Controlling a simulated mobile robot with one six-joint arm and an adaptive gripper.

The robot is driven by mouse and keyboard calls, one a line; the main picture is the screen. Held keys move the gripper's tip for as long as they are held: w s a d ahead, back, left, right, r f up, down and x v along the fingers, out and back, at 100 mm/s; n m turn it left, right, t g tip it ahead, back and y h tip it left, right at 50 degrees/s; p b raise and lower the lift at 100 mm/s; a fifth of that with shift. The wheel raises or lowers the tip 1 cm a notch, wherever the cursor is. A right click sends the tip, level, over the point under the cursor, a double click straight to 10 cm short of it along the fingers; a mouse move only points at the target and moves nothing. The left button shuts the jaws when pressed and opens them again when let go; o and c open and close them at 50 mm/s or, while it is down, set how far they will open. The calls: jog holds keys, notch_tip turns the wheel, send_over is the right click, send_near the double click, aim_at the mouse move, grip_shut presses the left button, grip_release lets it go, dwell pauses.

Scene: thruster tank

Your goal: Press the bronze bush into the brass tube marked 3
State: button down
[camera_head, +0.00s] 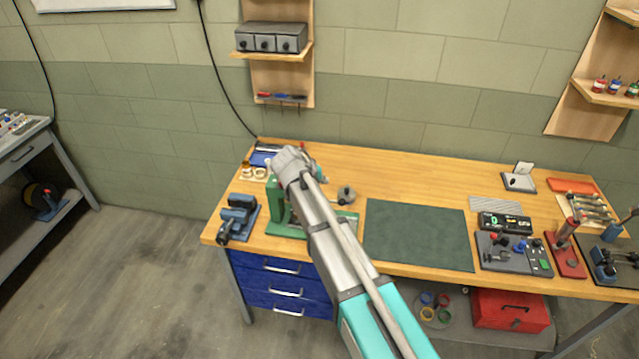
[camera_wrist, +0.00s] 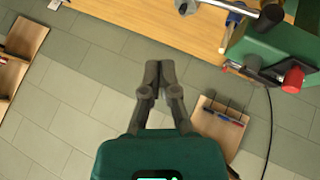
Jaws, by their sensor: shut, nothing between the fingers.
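My gripper (camera_wrist: 158,72) is shut and empty in the wrist view, its dark fingertips together. In the head view my arm reaches over the left part of the bench and hides the gripper's fingers. A green press (camera_head: 277,205) stands on the bench partly behind my arm. In the wrist view a green body (camera_wrist: 270,45) with a red knob (camera_wrist: 293,80) shows at the upper right, apart from the fingers. Small brass-coloured round parts (camera_head: 254,173) lie at the bench's back left. I cannot tell which is the bush or a tube, and I can read no mark.
A blue vise (camera_head: 238,217) stands at the bench's left front. A round grey part (camera_head: 346,194) lies right of the press. The dark green mat (camera_head: 418,235) is bare. Fixtures (camera_head: 512,252) crowd the right end. A tool board (camera_wrist: 217,121) hangs on the wall.

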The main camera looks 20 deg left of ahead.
aim_at(340, 200)
jog(key=b+x, duration=0.2)
jog(key=x, duration=0.1)
jog(key=b+x, duration=0.3)
jog(key=x, duration=0.1)
jog(key=shift+s+d+f, duration=0.15)
jog(key=shift+s+f, duration=0.15)
jog(key=shift+s+d+f+b, duration=0.1)
jog(key=shift+d+f+b, duration=0.25)
jog(key=shift+f+b, duration=0.25)
jog(key=shift+s+d+f+b, duration=0.1)
jog(key=shift+d+f+b, duration=0.25)
jog(key=shift+f+b, duration=0.25)
jog(key=shift+d+f+b, duration=0.3)
jog(key=shift+f+b, duration=0.2)
jog(key=shift+b, duration=0.15)
jog(key=shift+s, duration=0.1)
